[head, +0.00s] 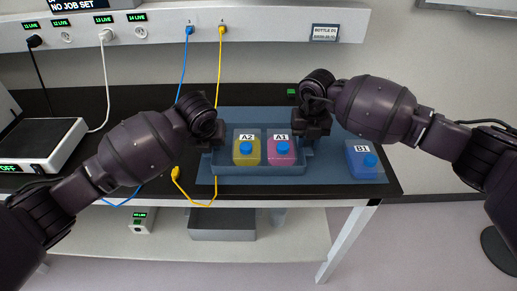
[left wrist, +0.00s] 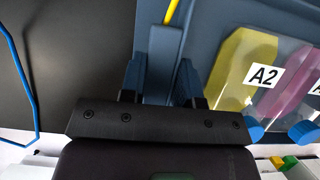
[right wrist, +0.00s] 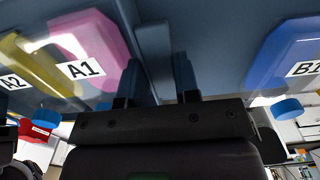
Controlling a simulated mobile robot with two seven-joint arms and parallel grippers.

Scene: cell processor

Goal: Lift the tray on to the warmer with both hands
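The blue tray (head: 250,169) rests on the blue mat on the black bench and holds the yellow bottle A2 (head: 246,155) and the pink bottle A1 (head: 279,156). My left gripper (head: 211,146) is at the tray's left end. In the left wrist view its fingers (left wrist: 160,85) are on both sides of the handle, close against it. My right gripper (head: 311,137) is at the right end, and in the right wrist view its fingers (right wrist: 158,82) flank the other handle the same way.
A blue bottle B1 (head: 364,162) stands on the mat (head: 330,170) right of the tray. Blue (head: 184,75) and yellow (head: 220,70) cables hang from the wall panel behind the tray. The yellow plug (head: 176,173) lies by my left arm. Black bench lies between tray and warmer.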

